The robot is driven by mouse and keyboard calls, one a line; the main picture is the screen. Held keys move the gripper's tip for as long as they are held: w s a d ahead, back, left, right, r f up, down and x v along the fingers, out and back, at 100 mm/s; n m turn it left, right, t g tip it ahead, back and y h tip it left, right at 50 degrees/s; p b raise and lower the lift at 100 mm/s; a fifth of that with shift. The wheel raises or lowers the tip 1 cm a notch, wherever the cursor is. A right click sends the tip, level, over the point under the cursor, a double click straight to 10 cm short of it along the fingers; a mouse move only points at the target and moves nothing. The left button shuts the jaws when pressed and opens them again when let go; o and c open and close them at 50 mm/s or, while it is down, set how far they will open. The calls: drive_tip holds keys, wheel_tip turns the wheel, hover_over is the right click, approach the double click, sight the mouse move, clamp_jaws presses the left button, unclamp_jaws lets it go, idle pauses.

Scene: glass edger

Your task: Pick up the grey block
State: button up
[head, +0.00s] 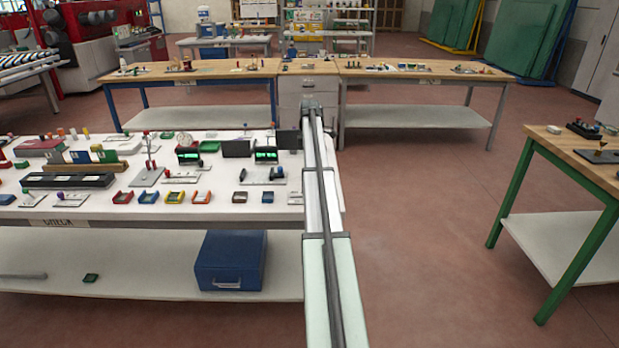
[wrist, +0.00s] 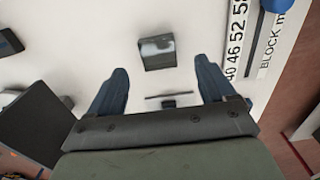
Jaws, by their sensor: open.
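The grey block (wrist: 157,52) is in the wrist view, on the white table top, with a lighter top band and a darker body. My gripper (wrist: 161,68) is open, its two dark blue fingers spread to either side of the block's near end in the picture. The block appears between and just beyond the fingertips; I cannot tell the height gap. No finger is seen touching it. In the head view I cannot pick out the block near the end of my arm at the white table's right side.
In the wrist view a dark box (wrist: 40,122) lies left of my gripper, and a printed scale strip (wrist: 237,40) lies right, near the table edge. The white table (head: 120,216) is crowded with small fixtures. Red floor (head: 430,230) is clear to its right.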

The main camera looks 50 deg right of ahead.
drive_tip(key=shift+w+f, duration=0.15)
drive_tip(key=shift+f, duration=2.4)
drive_tip(key=shift+c, duration=0.5)
drive_tip(key=c, duration=1.1)
drive_tip(key=shift+r, duration=0.1)
